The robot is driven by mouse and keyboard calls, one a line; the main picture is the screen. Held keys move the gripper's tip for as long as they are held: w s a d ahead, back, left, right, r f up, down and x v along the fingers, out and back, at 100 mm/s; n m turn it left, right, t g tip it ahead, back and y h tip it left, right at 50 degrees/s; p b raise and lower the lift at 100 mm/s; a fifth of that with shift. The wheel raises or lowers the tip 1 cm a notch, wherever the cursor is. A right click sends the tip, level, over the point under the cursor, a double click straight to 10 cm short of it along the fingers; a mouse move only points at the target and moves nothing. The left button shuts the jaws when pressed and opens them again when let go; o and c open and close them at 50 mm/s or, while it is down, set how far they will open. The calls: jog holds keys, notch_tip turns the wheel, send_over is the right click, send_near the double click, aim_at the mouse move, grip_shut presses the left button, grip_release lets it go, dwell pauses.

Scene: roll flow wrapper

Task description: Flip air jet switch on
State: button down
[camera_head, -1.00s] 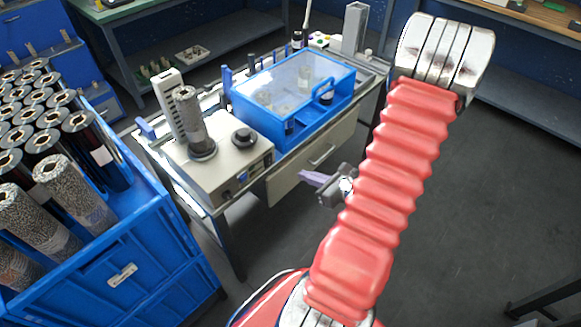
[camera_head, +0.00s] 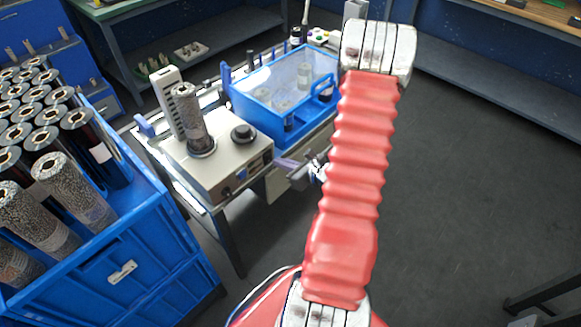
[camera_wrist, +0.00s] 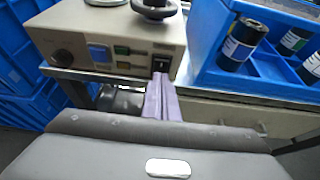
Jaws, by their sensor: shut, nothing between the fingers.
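The beige machine (camera_head: 215,170) stands on the bench, with its controls on the front panel (camera_wrist: 80,47). In the wrist view the panel carries a black knob (camera_wrist: 62,57), a blue button (camera_wrist: 98,53), small green and orange buttons, and a black switch (camera_wrist: 161,63) at the right end. Labels are too small to read, and I cannot tell the switch's position. My gripper (camera_wrist: 160,77) is shut and empty. Its purple fingertips point at the black switch from just below it in the picture; I cannot tell whether they touch. In the head view my gripper (camera_head: 280,162) is beside the machine's right front.
A blue clear-lidded box (camera_head: 262,122) stands right of the machine; the wrist view shows dark bottles in its compartments. A patterned roll (camera_head: 190,115) stands on the machine. A blue crate of rolls (camera_head: 95,255) is at the left.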

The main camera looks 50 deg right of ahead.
jog(key=shift+w+r, duration=0.15)
jog(key=shift+w, duration=1)
jog(key=shift+a, duration=0.1)
jog(key=shift+w+a, duration=0.15)
jog(key=shift+w, duration=0.05)
jog(key=shift+s+d, duration=0.15)
jog(key=shift+d, duration=0.05)
jog(key=shift+r, duration=0.1)
jog(key=shift+r, duration=0.7)
